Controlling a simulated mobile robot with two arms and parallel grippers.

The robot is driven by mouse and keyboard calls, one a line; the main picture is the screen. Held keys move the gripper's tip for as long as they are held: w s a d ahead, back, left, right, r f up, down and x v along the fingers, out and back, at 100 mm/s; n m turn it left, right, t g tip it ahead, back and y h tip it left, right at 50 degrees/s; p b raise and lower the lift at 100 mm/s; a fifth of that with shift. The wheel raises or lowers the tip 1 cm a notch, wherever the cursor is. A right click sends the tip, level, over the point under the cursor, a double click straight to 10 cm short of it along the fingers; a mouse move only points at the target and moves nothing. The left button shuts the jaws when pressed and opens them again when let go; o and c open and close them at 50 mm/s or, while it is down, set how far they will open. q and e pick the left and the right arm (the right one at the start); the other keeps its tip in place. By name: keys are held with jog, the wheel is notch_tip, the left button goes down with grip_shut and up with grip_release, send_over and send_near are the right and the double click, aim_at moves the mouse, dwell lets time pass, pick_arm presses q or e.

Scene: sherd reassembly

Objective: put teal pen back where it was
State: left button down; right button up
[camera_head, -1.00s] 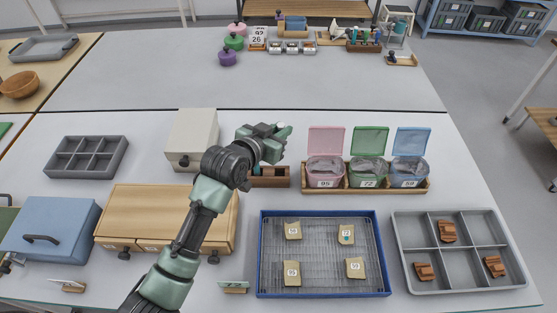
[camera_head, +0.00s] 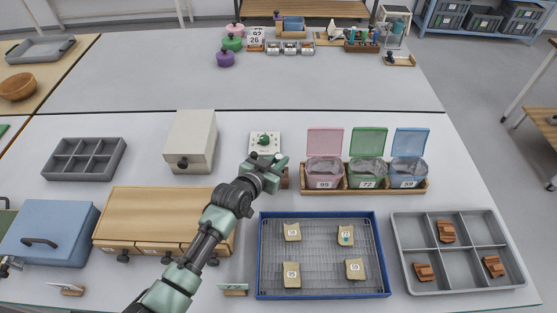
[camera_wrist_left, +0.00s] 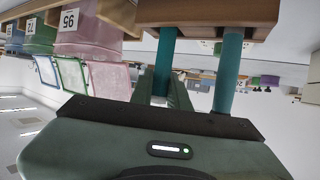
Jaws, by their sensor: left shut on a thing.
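My left gripper (camera_head: 278,164) is over the small wooden holder (camera_head: 285,182), which it mostly hides in the head view. In the wrist view, which is upside down, the gripper (camera_wrist_left: 165,88) is shut on a teal pen (camera_wrist_left: 165,62). The pen's far end meets the wooden holder (camera_wrist_left: 205,12); I cannot tell how deep it sits. A second teal pen (camera_wrist_left: 229,72) stands in the holder, apart from the gripper. My right gripper is not in view.
A white box with a green knob (camera_head: 265,143) is just behind the gripper. Pink, green and blue lidded bins stand in a wooden rack (camera_head: 380,189) to the right. A blue-rimmed tray (camera_head: 261,255) lies in front. A cream box (camera_head: 190,140) is at left.

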pick_arm(q)
jog(key=shift+f, duration=0.1)
jog(key=shift+f+b, duration=0.35)
jog(key=shift+f, duration=0.1)
jog(key=c, duration=1.4)
grip_release()
jog(key=shift+o, duration=0.2)
jog(key=shift+r, duration=0.1)
jog(key=shift+r, duration=0.2)
jog(key=shift+r+p, duration=0.55)
jog(key=v, duration=1.1)
jog(key=shift+s+a+b, duration=0.2)
jog(key=shift+s+b, duration=0.1)
jog(key=shift+s, duration=0.15)
